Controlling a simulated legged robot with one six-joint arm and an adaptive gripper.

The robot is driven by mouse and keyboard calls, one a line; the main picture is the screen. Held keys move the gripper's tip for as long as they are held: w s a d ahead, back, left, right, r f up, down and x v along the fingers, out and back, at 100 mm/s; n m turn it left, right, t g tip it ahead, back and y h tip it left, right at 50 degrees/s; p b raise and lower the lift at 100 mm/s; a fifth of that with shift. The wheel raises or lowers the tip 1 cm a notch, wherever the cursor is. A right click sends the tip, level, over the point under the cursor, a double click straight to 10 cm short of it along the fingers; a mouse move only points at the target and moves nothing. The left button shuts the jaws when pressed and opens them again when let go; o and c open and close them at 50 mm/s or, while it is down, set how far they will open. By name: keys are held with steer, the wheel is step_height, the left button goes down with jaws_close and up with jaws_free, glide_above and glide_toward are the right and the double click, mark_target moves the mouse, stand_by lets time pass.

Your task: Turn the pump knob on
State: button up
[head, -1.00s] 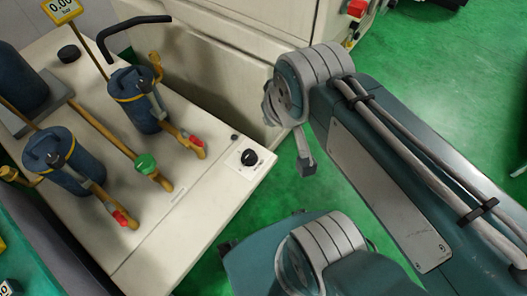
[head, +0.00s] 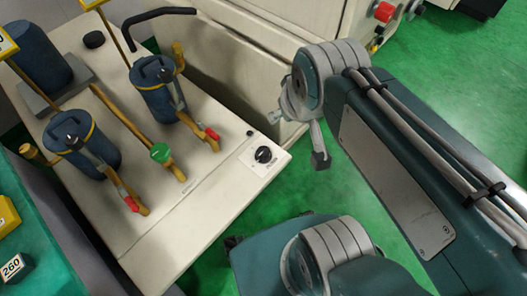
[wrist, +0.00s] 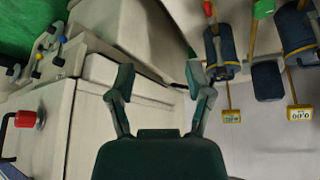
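The black pump knob (head: 263,155) sits on a white label plate near the front right corner of the cream pump cabinet (head: 215,215). A light pointer mark shows on it, but its setting is too small to read. My gripper (head: 318,150) hangs to the right of the knob in the head view, past the cabinet's edge and apart from it. In the wrist view my gripper (wrist: 160,80) is open, with nothing between its two fingers. I cannot make out the knob in the wrist view.
Blue filter canisters (head: 158,90) and yellow pipes with red-handled valves (head: 211,134) and a green valve cap (head: 161,153) stand on the cabinet. A larger cream machine (head: 265,75) stands behind. Green floor (head: 450,100) is open at the right.

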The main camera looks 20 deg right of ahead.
steer(key=w+f+n+g, duration=0.3)
steer(key=w+f+n, duration=0.2)
steer(key=w+f, duration=0.5)
steer(key=n+g, duration=0.2)
steer(key=n, duration=0.3)
glide_above(263, 151)
step_height(263, 151, down, 16)
step_height(263, 151, down, 11)
steer(key=shift+r, duration=0.1)
steer(key=c, duration=1.1)
